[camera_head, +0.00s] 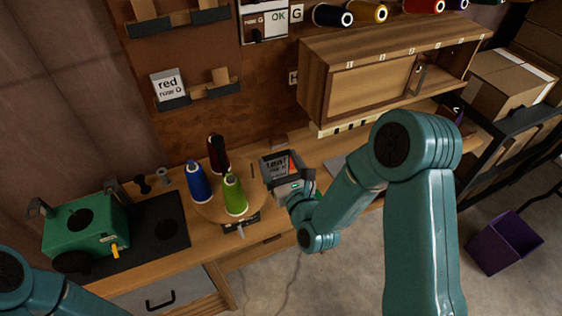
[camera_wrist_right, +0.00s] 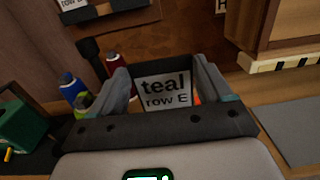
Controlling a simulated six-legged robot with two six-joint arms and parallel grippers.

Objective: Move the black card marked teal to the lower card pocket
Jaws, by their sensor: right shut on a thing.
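In the right wrist view the card (camera_wrist_right: 165,92) is between the fingers. My right gripper (camera_head: 288,178) is shut on it; it also shows in the right wrist view (camera_wrist_right: 164,88). A wall board at upper left carries two rows of wooden pockets with dark fronts. The lower left pocket (camera_head: 174,104) holds a white card marked "red". The lower right pocket (camera_head: 216,90) shows no labelled card. My left gripper is out of view.
Blue (camera_head: 199,184), green (camera_head: 235,196) and dark red (camera_head: 217,154) thread cones stand left of the card. A green machine (camera_head: 85,226) is further left. A wooden cabinet (camera_head: 385,70) juts from the wall at right. Cardboard boxes (camera_head: 503,82) are beyond it.

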